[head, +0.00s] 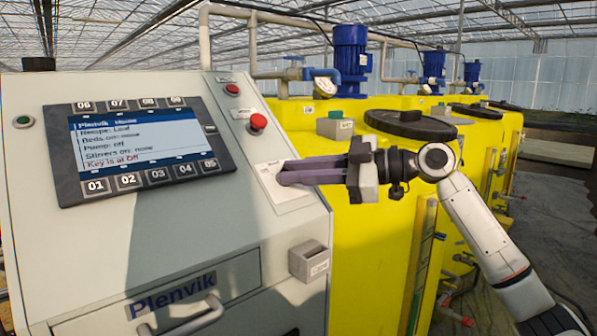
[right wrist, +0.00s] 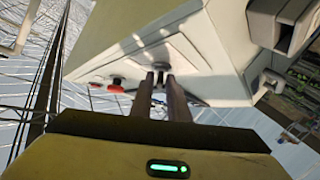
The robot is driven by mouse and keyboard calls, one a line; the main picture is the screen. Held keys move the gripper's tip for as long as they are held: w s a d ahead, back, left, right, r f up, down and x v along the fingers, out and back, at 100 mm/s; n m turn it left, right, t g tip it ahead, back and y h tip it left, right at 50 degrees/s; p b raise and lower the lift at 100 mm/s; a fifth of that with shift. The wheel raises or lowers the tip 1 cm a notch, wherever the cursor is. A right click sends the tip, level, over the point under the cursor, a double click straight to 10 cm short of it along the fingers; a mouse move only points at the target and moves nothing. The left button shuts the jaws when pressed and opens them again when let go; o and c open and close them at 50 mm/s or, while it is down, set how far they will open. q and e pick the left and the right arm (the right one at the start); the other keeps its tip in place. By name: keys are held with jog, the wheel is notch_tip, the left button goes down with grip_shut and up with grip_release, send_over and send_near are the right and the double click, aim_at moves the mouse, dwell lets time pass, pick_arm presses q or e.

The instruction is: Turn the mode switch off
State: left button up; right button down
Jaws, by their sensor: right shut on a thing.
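The mode switch (right wrist: 160,67) sits on a pale plate (head: 290,203) on the sloped face of the grey control cabinet. My right gripper (head: 283,174) reaches in from the right, and its fingertips hide the switch in the head view. In the right wrist view the two dark fingers (right wrist: 161,78) are shut on the small switch, close to the panel. The cabinet's screen (head: 125,140) reads "Key is at Off", with the pump off and stirrers none. My left gripper is not in view.
Two red buttons, the lower one a mushroom button (head: 258,122), sit above the switch plate. A small grey box (head: 309,261) juts out below it. Yellow tanks (head: 365,260) with blue motors (head: 350,60) stand to the right. A handle (head: 190,318) projects low on the cabinet.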

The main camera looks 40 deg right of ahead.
dwell(0.5)
jog(key=c, duration=1.9)
grip_release()
jog(key=b+v, duration=0.4)
jog(key=v, duration=0.6)
jog(key=shift+d, duration=0.2)
